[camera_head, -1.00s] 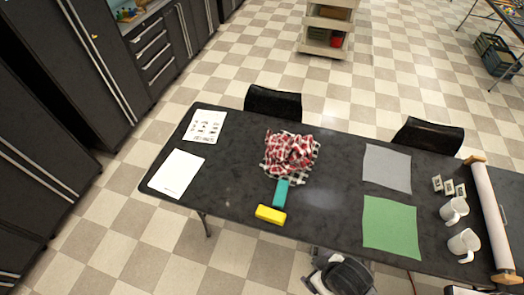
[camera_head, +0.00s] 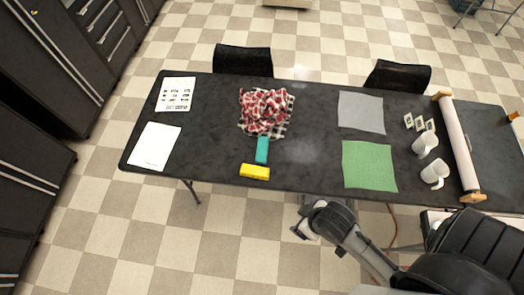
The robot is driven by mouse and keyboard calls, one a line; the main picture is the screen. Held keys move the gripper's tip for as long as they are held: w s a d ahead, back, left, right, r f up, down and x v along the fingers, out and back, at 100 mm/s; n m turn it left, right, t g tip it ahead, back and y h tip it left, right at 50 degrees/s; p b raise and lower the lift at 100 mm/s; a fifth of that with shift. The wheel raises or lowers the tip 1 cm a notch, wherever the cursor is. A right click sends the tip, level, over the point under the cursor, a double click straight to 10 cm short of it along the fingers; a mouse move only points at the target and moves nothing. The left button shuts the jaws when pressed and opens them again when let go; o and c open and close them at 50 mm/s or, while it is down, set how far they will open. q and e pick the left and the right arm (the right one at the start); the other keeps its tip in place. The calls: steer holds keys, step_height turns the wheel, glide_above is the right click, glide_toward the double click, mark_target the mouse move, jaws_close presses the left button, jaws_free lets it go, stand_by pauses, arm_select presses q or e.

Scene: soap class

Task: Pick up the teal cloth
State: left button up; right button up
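A small teal cloth (camera_head: 262,149) lies on the dark table, left of the table's middle and near its front half. Its far end touches or sits close to a checked cloth under a crumpled red-and-white cloth (camera_head: 264,108). A yellow block (camera_head: 255,172) lies just in front of it. My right arm comes in from the lower right, and its gripper end (camera_head: 308,226) is off the table's front edge, right of and well apart from the teal cloth. Its fingers are too unclear to read. My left gripper is not in view.
The table (camera_head: 210,130) also holds two white sheets (camera_head: 154,147) at left, a grey mat (camera_head: 361,112), a green mat (camera_head: 369,165), white mugs (camera_head: 425,143), small cards and a paper roll (camera_head: 458,145) at right. Two black chairs (camera_head: 242,60) stand behind.

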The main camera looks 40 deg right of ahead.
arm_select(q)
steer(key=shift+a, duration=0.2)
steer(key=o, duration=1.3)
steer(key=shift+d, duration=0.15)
